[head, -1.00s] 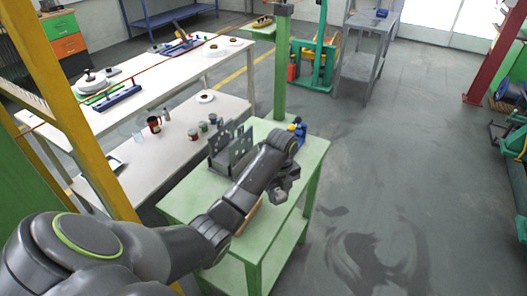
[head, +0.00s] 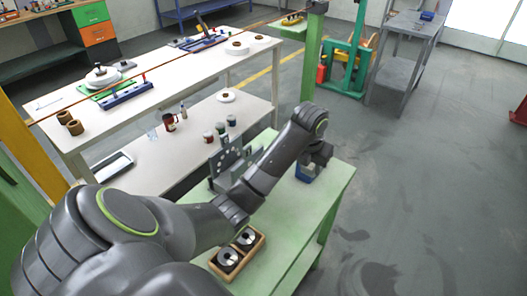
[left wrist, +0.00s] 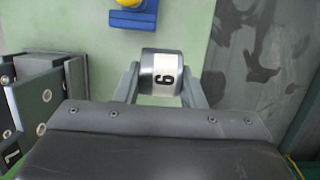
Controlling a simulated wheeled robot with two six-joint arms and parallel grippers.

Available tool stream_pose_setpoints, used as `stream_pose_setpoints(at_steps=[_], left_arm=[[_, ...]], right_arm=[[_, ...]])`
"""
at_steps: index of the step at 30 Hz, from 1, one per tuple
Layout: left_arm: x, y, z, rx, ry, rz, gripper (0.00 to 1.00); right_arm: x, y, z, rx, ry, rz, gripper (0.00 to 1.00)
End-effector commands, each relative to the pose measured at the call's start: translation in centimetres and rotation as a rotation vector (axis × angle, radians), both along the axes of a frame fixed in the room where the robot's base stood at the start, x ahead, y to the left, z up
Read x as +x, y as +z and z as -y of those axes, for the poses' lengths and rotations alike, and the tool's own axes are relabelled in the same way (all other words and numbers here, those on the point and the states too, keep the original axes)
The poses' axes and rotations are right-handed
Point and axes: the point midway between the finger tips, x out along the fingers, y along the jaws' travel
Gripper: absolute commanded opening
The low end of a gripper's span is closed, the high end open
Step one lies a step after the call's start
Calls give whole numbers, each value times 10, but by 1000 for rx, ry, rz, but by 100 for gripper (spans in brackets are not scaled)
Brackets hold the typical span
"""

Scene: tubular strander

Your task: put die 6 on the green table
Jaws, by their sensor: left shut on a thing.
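My left gripper (head: 318,158) reaches over the far right part of the green table (head: 335,184). In the left wrist view its fingers (left wrist: 160,88) are shut on die 6 (left wrist: 161,70), a short metal cylinder. Its white label shows a digit that reads as 9 or an inverted 6. The die is over or on the green tabletop (left wrist: 190,25); I cannot tell whether it touches. In the head view I cannot make the die out behind the gripper. My right gripper is not in view.
A blue object (head: 305,172) is close to the gripper; in the wrist view it shows a yellow part (left wrist: 133,18). Grey upright plates (head: 226,162) stand left of the forearm. A wooden box (head: 240,254) with round dies lies at the table's near end. A green post (head: 312,60) rises behind.

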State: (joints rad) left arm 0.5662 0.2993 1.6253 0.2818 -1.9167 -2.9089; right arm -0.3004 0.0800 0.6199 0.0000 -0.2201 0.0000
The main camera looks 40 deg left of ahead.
Motion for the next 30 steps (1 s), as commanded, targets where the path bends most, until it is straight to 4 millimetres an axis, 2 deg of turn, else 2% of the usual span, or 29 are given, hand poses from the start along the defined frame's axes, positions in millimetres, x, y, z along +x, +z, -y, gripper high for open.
stream_pose_setpoints(at_steps=[2,9,14,21,30], left_arm=[[0,-4,0,0,-26,8,0],[0,-44,0,-1,-34,8,0],[1,-59,0,0,-33,9,0],[0,-90,0,-1,-33,8,0],[1,-97,0,0,-32,12,0]], right_arm=[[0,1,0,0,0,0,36],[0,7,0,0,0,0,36],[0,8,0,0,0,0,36],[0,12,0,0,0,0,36],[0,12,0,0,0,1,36]])
